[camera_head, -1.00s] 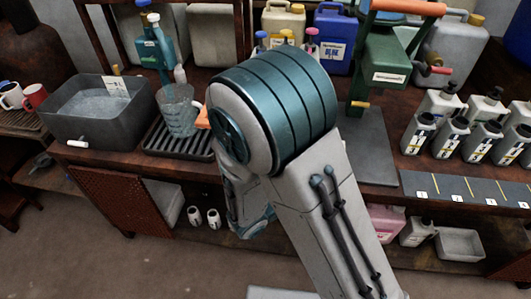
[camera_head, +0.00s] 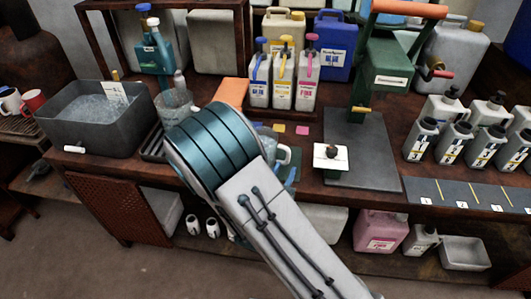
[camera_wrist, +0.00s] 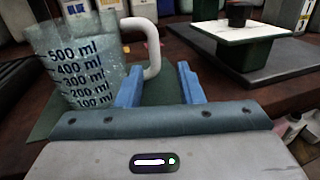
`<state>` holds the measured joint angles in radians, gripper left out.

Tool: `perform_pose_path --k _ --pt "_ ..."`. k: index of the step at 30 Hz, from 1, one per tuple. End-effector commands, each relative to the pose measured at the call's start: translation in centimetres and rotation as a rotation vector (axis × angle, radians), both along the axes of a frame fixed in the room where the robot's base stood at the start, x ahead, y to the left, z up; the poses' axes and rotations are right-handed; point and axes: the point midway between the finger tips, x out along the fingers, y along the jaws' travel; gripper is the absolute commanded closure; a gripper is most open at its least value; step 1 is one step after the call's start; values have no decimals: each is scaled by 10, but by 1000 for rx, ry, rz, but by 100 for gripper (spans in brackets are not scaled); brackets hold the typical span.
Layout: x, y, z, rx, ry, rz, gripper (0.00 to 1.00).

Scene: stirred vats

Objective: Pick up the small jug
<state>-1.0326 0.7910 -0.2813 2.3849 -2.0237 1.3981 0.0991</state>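A clear measuring jug (camera_wrist: 78,66) marked up to 500 ml stands upright on a green mat (camera_wrist: 165,92) in the wrist view. Its white handle (camera_wrist: 152,48) points right. My gripper (camera_wrist: 158,82) is open and empty, its two blue fingers apart. The handle shows just beyond the gap between them; I cannot tell whether anything touches. In the head view the jug is mostly hidden behind my arm, with its handle (camera_head: 284,154) showing.
A green press (camera_head: 388,72) with a white square plate (camera_head: 331,156) stands right of the jug. Three bottles (camera_head: 283,82) with coloured caps stand behind. A grey water tub (camera_head: 97,122) is left. Several white bottles (camera_head: 455,142) stand at the right.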

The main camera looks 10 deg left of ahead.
Motion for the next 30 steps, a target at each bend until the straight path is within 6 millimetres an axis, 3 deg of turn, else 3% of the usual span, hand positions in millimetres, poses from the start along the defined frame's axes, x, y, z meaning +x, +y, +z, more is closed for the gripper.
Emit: perform_pose_path --k 5,12,20,24,30 --pt "13 -1 2 1 -1 -1 66" --pt "48 -8 3 0 -1 -1 66" --pt "52 -10 3 0 1 0 66" --pt "52 -10 3 0 1 0 100" --pt "52 -9 4 1 -2 0 100"
